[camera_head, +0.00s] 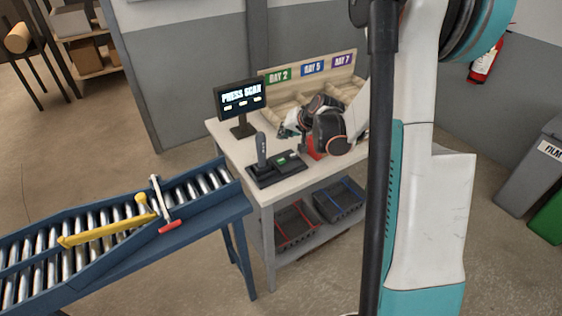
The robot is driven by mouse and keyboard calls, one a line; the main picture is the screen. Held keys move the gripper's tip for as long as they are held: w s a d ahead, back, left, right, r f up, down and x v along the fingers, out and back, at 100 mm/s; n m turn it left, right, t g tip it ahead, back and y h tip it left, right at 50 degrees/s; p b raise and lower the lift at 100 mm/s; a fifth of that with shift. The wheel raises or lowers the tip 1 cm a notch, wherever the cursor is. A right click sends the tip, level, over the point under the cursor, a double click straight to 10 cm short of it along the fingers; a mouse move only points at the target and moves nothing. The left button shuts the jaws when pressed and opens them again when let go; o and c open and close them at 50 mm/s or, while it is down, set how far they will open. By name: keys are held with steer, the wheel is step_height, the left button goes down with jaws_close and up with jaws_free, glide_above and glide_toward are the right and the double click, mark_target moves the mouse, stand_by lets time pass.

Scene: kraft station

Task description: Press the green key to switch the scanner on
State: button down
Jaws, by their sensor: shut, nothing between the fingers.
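A black base (262,181) sits on the front of the white table, with an upright grey-black scanner (261,148) at its left. A small green key (281,160) shows on top of the base. A monitor (241,98) behind it reads "PRESS SCAN". My gripper (286,131) is over the table, behind and slightly right of the green key, apart from it in the picture. It is shut and empty. Its fingertips are small and hard to make out against my wrist, and its height above the table is hard to tell.
A wooden sorter (311,72) marked DAY 2, DAY 5 and DAY 7 stands at the table's back. A blue roller conveyor (205,204) with a yellow bar (103,232) stands left. Baskets (297,226) sit on the lower shelf. My arm blocks the table's right side.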

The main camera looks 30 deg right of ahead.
mark_target(284, 159)
steer(key=shift+f+b, duration=2.6)
steer(key=shift+f, duration=1.35)
steer(key=shift+f+b, duration=0.35)
steer(key=shift+b, duration=0.1)
steer(key=shift+f+b, duration=0.5)
steer(key=shift+f, duration=0.05)
steer(key=shift+r, duration=0.1)
steer(key=shift+r+p, duration=0.6)
steer(key=shift+r, duration=0.3)
steer(key=shift+r+p, duration=1.6)
steer(key=shift+r, duration=0.85)
